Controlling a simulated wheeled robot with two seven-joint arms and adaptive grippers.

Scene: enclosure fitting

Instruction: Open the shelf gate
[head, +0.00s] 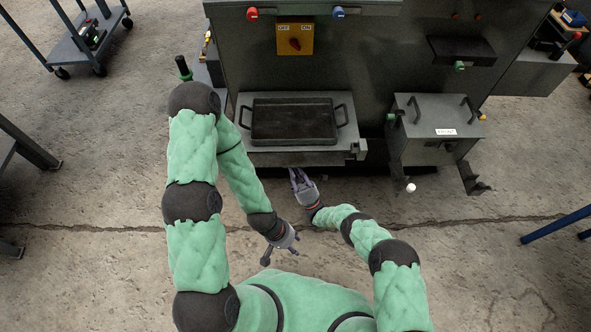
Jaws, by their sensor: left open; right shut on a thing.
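The grey shelf (242,112) juts from the machine's front and bears a dark tray (292,118) with two side handles. The shelf gate (300,158) appears to be the grey strip along its front edge, with a small bracket (357,150) at its right end. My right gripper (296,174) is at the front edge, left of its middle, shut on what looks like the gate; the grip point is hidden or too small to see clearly. My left gripper (280,255) is open and empty, lower down and apart from the shelf.
A yellow switch panel (295,40) is above the shelf. A cart (85,40) stands far left. The floor in front is clear.

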